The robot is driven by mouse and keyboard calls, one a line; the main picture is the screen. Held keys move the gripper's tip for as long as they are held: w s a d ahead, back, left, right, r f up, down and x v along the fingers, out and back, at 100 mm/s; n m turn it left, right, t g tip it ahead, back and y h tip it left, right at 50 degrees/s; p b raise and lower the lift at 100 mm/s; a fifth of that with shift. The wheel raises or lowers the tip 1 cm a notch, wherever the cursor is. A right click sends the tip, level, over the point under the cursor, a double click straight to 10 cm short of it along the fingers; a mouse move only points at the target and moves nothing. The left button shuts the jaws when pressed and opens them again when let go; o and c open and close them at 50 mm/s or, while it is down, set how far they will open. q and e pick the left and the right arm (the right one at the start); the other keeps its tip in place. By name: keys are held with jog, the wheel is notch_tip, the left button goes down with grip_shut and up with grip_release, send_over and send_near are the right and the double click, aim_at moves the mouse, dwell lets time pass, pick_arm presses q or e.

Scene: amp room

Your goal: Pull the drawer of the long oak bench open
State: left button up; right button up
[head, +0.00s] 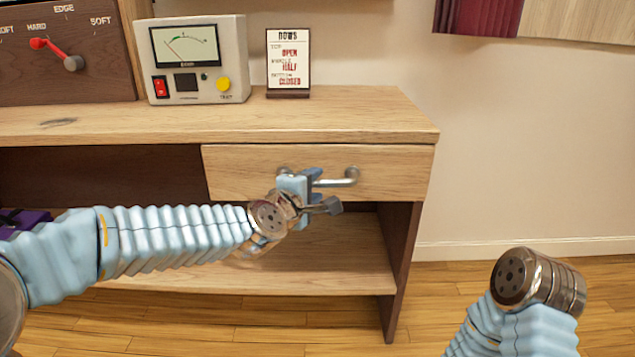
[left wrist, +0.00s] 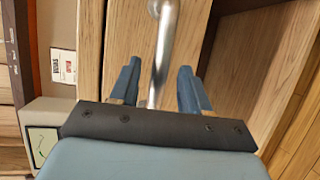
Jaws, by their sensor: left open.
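The long oak bench (head: 330,115) stands against the wall. Its drawer (head: 240,172) sits under the right part of the top, and its front looks flush with the bench. The drawer's metal bar handle (head: 351,176) runs across the front. My left gripper (head: 322,190) is at the handle and covers its middle. In the left wrist view the handle (left wrist: 166,40) runs between the two blue fingers of my open left gripper (left wrist: 158,88), with space on both sides. Whether a finger touches it cannot be told. My right gripper is out of view; only my right arm shows.
On the bench top stand a meter box (head: 197,62), a small sign (head: 288,62) and a dark panel with a red-pointer dial (head: 68,55). An open shelf (head: 330,250) lies below the drawer. The wooden floor (head: 440,310) to the right of the bench is clear.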

pick_arm(q)
jog(key=shift+x, duration=1.15)
grip_shut()
